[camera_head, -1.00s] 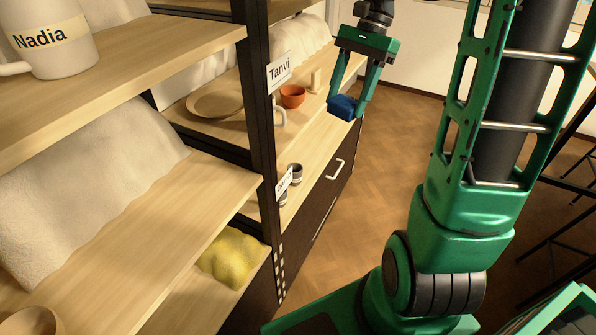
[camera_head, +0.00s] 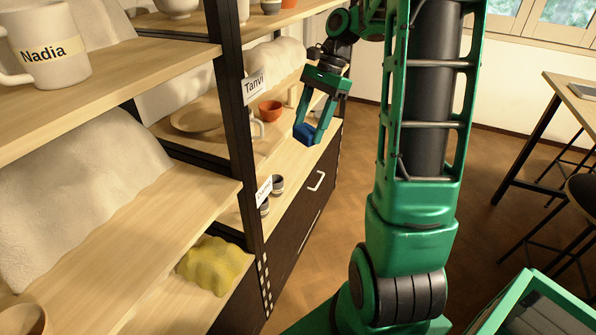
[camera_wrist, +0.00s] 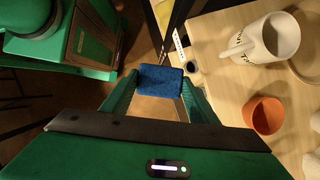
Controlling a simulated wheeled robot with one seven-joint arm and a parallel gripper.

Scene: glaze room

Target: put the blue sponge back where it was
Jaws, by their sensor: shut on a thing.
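The blue sponge (camera_head: 305,135) is held between the fingertips of my gripper (camera_head: 311,126), which is shut on it. In the head view it hangs in front of the shelf labelled Tanvi, near the shelf's open edge. In the wrist view the sponge (camera_wrist: 161,84) sits between the two green fingers, with floor and dark shelf parts below it. It looks apart from the shelf boards and the pottery.
An orange bowl (camera_head: 270,110), a plate (camera_head: 197,119) and a white mug (camera_wrist: 265,38) stand on the Tanvi shelf. Small dark-banded cups (camera_head: 277,184) stand on the board below. A yellow sponge-like lump (camera_head: 214,265) lies on the lower near shelf.

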